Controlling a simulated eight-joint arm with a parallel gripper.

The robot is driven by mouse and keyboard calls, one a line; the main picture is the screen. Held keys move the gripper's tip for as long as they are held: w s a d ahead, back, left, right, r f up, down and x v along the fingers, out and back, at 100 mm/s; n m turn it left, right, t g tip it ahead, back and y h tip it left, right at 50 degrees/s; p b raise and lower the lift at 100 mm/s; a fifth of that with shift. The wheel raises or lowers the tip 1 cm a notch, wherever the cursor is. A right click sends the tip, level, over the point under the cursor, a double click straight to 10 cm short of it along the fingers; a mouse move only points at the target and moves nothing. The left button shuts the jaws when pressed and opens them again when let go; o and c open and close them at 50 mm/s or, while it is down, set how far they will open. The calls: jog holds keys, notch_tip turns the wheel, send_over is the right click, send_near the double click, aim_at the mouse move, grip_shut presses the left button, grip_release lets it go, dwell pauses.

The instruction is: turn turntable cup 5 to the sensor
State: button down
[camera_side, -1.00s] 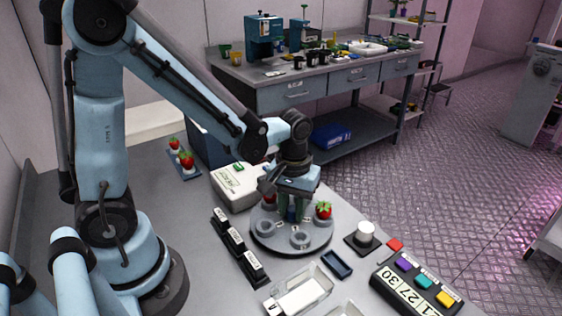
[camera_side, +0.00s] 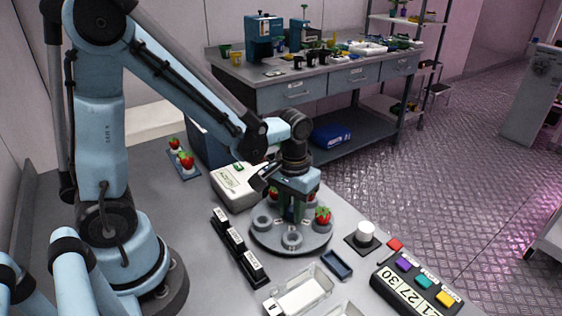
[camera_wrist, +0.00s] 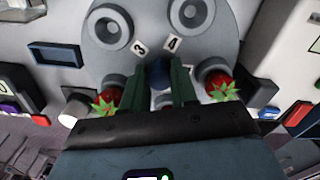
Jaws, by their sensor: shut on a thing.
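The grey turntable (camera_side: 276,243) stands on the bench with ring-shaped cups around its rim. My gripper (camera_side: 292,212) points down over its middle, its green fingers shut on the dark blue centre knob (camera_wrist: 160,74). Empty cups (camera_side: 291,238) face the front; a red strawberry (camera_side: 322,215) sits in a cup at the right, and more red shows behind my fingers. In the wrist view, labels 3 (camera_wrist: 140,47) and 4 (camera_wrist: 172,43) lie by two empty cups. I cannot read a label 5. A white box with a green display (camera_side: 236,187), perhaps the sensor, stands behind left of the turntable.
Black labelled blocks (camera_side: 236,241) line up left of the turntable. A dark blue tray (camera_side: 337,264), a clear bin (camera_side: 300,294) and a white knob (camera_side: 365,232) stand in front and right. A button panel (camera_side: 415,288) is at lower right. A strip with strawberries (camera_side: 183,162) lies behind.

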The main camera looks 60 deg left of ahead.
jog(key=c, duration=0.9)
grip_release()
jog(key=shift+o, duration=0.2)
notch_tip(320, 180, up, 12)
jog(key=shift+r, duration=0.1)
notch_tip(320, 180, up, 11)
send_over(292, 208)
dwell(1.3)
jog(key=s+f+m+t, duration=0.3)
jog(key=f+t, duration=0.4)
jog(key=f, duration=0.5)
jog(key=shift+a+m, duration=0.3)
jog(key=shift+a, duration=0.15)
